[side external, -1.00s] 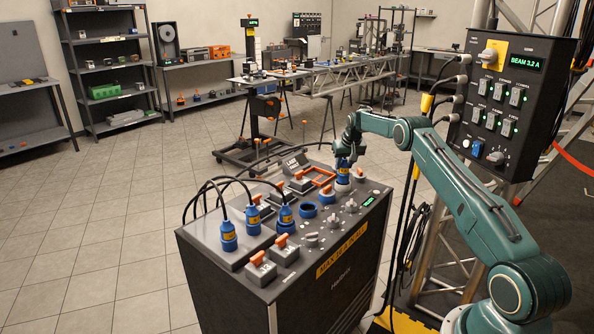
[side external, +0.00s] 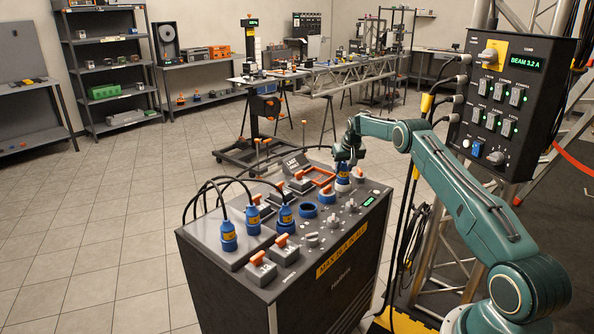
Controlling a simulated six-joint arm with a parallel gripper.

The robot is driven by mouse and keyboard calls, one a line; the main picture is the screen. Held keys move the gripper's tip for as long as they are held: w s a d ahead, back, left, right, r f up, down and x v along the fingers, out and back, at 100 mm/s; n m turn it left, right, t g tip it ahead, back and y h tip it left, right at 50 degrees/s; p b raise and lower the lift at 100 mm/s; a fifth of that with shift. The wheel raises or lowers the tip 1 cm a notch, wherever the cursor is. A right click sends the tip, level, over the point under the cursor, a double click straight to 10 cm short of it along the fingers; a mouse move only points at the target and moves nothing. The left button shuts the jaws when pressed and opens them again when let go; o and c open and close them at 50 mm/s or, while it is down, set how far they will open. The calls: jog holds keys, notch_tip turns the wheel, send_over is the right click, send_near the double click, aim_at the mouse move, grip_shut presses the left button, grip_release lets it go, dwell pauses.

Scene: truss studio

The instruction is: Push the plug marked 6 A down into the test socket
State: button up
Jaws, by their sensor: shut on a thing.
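A blue plug with a yellow label (side external: 343,174) stands upright at the back right of the console top, over a pale socket (side external: 342,187). The lettering on its label is too small to read. My gripper (side external: 345,159) is shut on the upper part of this plug, from above. The plug's lower end meets the pale socket, and I cannot tell how deep it sits. The jaws partly hide the plug's top.
Three cabled blue plugs (side external: 254,220) stand at the console's left. An open blue ring socket (side external: 307,210), an orange frame (side external: 318,175), knobs and orange-handled switches (side external: 283,242) crowd the top. A panel reading "BEAM 3.2 A" (side external: 512,105) stands at right. The floor at left is clear.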

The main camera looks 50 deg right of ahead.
jog(key=shift+f, duration=0.65)
dwell(0.5)
jog(key=o, duration=1.7)
jog(key=shift+r, duration=0.15)
jog(key=shift+r, duration=4.35)
